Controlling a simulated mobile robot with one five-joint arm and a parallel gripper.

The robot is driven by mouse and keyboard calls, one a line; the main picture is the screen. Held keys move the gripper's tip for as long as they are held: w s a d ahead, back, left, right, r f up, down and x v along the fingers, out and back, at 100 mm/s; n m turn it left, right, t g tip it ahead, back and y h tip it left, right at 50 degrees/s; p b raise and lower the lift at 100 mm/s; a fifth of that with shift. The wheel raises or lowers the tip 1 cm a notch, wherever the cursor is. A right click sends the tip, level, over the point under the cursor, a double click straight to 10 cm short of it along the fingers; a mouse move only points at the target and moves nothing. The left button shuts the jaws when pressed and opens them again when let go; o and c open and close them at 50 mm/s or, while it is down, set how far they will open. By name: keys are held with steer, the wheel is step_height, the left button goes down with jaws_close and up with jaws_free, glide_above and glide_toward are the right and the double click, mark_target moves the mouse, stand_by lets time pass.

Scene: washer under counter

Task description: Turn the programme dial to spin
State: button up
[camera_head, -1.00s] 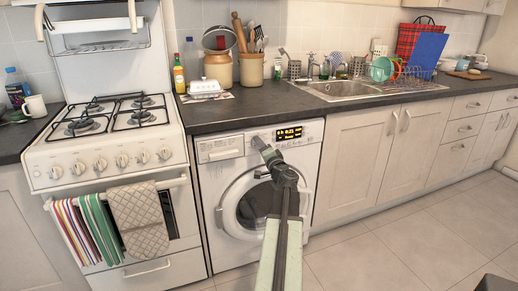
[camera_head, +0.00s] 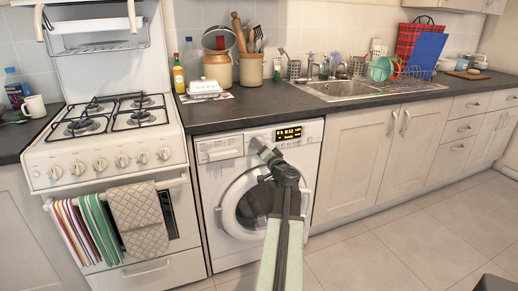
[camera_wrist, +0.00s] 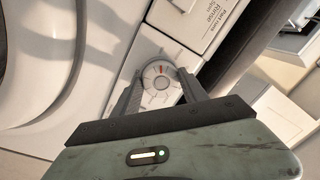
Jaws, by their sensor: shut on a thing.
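The programme dial (camera_wrist: 161,82) is a round pale knob with a red mark near its top edge in the wrist view. My gripper (camera_wrist: 163,75) has one finger on each side of the dial and is shut on it. The washer (camera_head: 222,200) is white, with a round door and a lit display (camera_head: 289,134) at the right of its front panel. The display's text is too small to read surely. In the head view my gripper (camera_head: 260,147) is at the panel just left of the display and hides the dial.
The dark counter (camera_head: 250,113) runs just above the washer. A white cooker (camera_head: 115,165) with hanging towels (camera_head: 138,220) stands to the left. Closed cupboards (camera_head: 360,155) are to the right. The tiled floor (camera_head: 400,245) is clear at the right.

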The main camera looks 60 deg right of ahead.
steer(key=o, duration=1.4)
steer(key=shift+c, duration=0.2)
steer(key=v, duration=0.7)
steer(key=shift+s+a+b, duration=0.25)
steer(key=shift+s+b, duration=0.05)
steer(key=shift+s, duration=0.05)
